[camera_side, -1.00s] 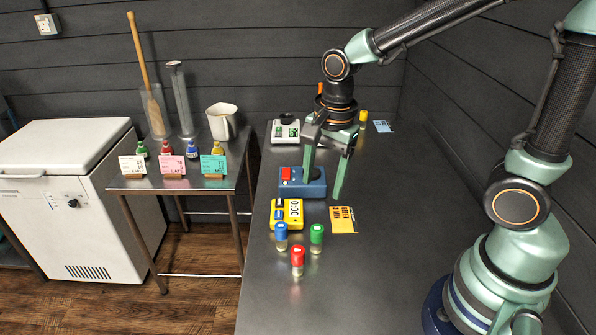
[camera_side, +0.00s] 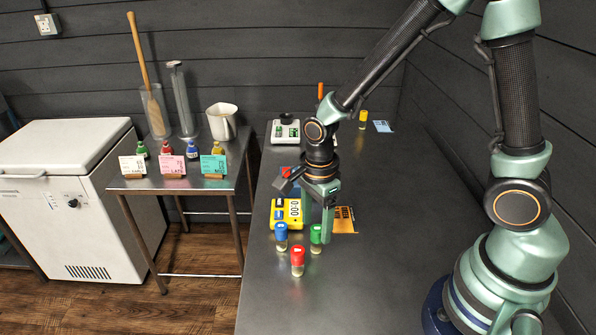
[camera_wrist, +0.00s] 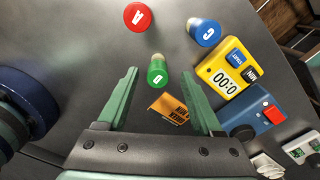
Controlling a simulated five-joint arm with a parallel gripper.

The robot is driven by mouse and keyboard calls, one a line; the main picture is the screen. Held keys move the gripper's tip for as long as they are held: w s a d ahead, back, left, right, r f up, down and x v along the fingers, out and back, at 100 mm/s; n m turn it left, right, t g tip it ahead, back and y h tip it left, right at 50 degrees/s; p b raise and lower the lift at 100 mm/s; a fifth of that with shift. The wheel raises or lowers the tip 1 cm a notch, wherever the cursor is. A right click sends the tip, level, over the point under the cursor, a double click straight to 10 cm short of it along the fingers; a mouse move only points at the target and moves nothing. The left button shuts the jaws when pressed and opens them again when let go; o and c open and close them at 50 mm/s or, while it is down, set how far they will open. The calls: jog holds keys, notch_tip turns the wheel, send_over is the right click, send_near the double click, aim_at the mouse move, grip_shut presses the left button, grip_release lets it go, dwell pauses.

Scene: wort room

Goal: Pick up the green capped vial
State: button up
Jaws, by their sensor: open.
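The green capped vial (camera_side: 316,237) stands upright on the dark bench top in the side view, partly behind one of my fingers. My gripper (camera_side: 318,232) is open, pointing down, with its fingers very near this vial. In the wrist view the green capped vial (camera_wrist: 157,72) shows between the lines of my two spread fingers, a little beyond the tips of my gripper (camera_wrist: 165,86). Nothing is between the fingers' grip surfaces that I can see held.
A red capped vial (camera_side: 297,260) and a blue capped vial (camera_side: 281,235) stand close by. A yellow timer (camera_side: 287,212), an orange card (camera_side: 345,219) and a blue box with a red button (camera_wrist: 268,112) lie nearby. The bench right of the vials is clear.

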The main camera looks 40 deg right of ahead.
aim_at(317, 238)
jog(key=shift+s+f, duration=0.15)
jog(key=shift+f, duration=2.2)
grip_shut()
